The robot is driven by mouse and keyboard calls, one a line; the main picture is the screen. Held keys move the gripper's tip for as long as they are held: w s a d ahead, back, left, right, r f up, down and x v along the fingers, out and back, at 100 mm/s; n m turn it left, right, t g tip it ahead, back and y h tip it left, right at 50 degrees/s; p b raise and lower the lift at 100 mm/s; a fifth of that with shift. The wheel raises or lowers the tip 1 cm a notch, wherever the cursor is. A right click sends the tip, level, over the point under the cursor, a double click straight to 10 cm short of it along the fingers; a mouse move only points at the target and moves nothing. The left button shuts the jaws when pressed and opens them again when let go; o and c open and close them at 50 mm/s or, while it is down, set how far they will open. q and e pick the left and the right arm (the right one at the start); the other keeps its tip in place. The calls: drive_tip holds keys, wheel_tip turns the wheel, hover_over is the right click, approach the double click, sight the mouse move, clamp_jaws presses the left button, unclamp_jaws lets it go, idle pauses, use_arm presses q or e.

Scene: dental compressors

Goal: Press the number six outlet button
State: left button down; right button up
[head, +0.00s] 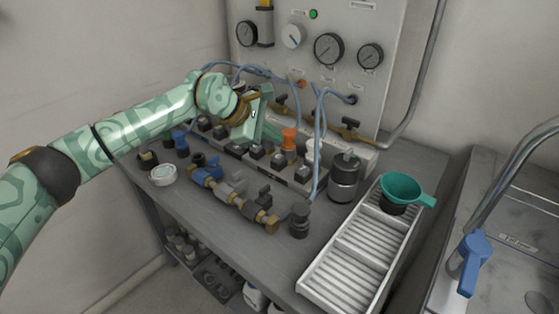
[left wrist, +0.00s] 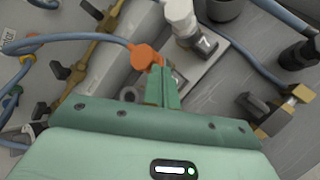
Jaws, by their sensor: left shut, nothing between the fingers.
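A row of outlets with black block-like tops runs along a grey manifold (head: 290,174) on the bench. Several black tops show, one of them near the row's right end (head: 303,173). My left gripper (head: 267,136) is shut and empty, pointing down over the row. Its fingers also show in the left wrist view (left wrist: 162,84). They hide part of the manifold.
A gauge panel (head: 330,85) stands behind the bench, with blue hoses (head: 318,130) looping close to my gripper. A brass-and-blue valve line (head: 235,195) lies in front. To the right are a dark cylinder (head: 345,178), a white ribbed tray (head: 345,285) and a green funnel (head: 402,188).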

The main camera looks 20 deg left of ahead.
sight(278, 159)
use_arm(q)
drive_tip(key=shift+f, duration=1.1)
use_arm(e)
drive_tip(key=shift+w+d+f, duration=0.2)
drive_tip(key=shift+w+d, duration=0.25)
drive_tip(key=shift+d, duration=0.2)
drive_tip(key=shift+s+a, duration=0.15)
drive_tip(key=shift+s, duration=0.05)
drive_tip(key=shift+s+a, duration=0.1)
drive_tip(key=shift+a, duration=0.4)
drive_tip(key=shift+d, duration=0.1)
drive_tip(key=shift+d, duration=0.55)
drive_tip(key=shift+a, duration=0.2)
